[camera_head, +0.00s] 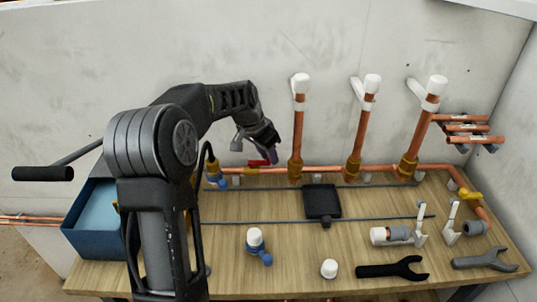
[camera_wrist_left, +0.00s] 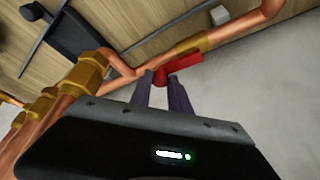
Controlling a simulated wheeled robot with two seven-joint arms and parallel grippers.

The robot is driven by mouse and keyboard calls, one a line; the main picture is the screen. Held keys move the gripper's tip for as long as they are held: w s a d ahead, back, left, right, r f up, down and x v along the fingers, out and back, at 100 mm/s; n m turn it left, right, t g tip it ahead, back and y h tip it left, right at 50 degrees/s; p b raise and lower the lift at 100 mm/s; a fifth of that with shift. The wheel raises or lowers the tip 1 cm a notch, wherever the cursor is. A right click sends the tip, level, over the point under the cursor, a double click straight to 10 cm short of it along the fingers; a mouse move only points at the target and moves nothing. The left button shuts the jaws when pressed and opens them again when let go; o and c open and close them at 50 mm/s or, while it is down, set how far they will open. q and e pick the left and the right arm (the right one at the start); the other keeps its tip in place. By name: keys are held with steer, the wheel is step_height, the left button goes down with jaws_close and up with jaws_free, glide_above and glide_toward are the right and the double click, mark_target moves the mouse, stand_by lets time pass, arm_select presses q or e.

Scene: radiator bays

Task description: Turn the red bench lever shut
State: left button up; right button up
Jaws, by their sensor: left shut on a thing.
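The red bench lever (camera_head: 257,163) sits on the horizontal copper pipe at the back of the bench, left of the first upright pipe. Part of it is hidden by my left gripper (camera_head: 270,153), which comes down over it. In the left wrist view, the red lever (camera_wrist_left: 183,68) lies across the fingertips of the left gripper (camera_wrist_left: 162,78), beside a brass fitting. The fingers are close together and shut on the lever. The lever's exact angle to the pipe is hard to tell. My right gripper does not show.
Three upright copper pipes with white caps (camera_head: 372,82) stand right of the gripper. A black tray (camera_head: 321,201), a blue-handled valve (camera_head: 256,242), a white cap (camera_head: 329,268) and wrenches (camera_head: 392,268) lie on the bench. A blue bin (camera_head: 88,243) stands left.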

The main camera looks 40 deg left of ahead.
arm_select(q)
jaws_close()
steer(key=shift+s, duration=0.1)
steer(key=s+a+m+g+h+p, duration=0.1)
steer(key=s+m+g+h+p, duration=0.2)
steer(key=m, duration=1.5)
steer(key=s+g+p, duration=0.2)
steer(key=s+p, duration=0.1)
steer(key=p, duration=0.1)
steer(key=shift+s+a+h+p, duration=0.35)
steer(key=shift+a+h+p, duration=0.05)
